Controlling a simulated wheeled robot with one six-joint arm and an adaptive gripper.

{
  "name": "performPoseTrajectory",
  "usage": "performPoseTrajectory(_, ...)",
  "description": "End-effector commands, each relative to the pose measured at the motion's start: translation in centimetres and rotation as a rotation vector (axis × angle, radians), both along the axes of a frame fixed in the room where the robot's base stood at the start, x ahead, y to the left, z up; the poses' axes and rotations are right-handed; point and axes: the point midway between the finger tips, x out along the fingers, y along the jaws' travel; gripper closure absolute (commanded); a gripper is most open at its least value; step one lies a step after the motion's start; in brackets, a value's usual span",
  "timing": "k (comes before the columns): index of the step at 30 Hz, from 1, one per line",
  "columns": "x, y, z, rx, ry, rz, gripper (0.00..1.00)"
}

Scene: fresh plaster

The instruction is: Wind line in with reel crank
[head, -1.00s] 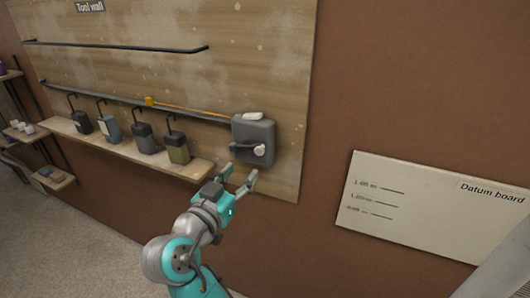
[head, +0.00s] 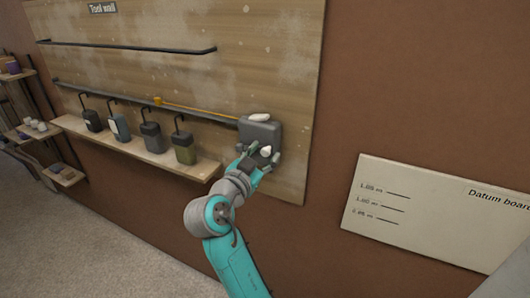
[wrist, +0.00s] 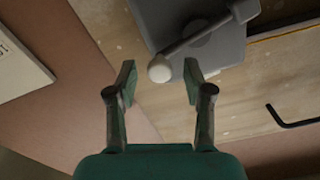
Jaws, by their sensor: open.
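The grey reel box (head: 262,132) is mounted on the wooden tool wall, with a yellow line (head: 200,111) running left from it along the rail. In the wrist view the reel box (wrist: 228,48) shows a dark crank arm (wrist: 196,38) ending in a pale round knob (wrist: 160,69). The knob also shows in the head view (head: 266,151). My gripper (head: 262,160) is open in front of the lower part of the box. In the wrist view my fingertips (wrist: 160,80) stand either side of the knob; I cannot tell whether they touch it.
A wooden shelf (head: 150,160) with several hanging dark containers lies left of the reel. A black hook (wrist: 290,118) shows at right in the wrist view. The Datum board (head: 430,215) is on the brown wall at right, with bare wall between.

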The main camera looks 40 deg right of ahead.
Motion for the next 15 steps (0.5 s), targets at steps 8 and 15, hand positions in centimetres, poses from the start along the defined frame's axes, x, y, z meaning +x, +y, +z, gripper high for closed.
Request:
performPoseTrajectory(8, 0.48, -1.36, 0.0, 0.001, 0.0, 0.0, 0.48)
performPoseTrajectory(15, 0.48, -1.32, -0.01, 0.001, 0.0, 0.0, 0.56)
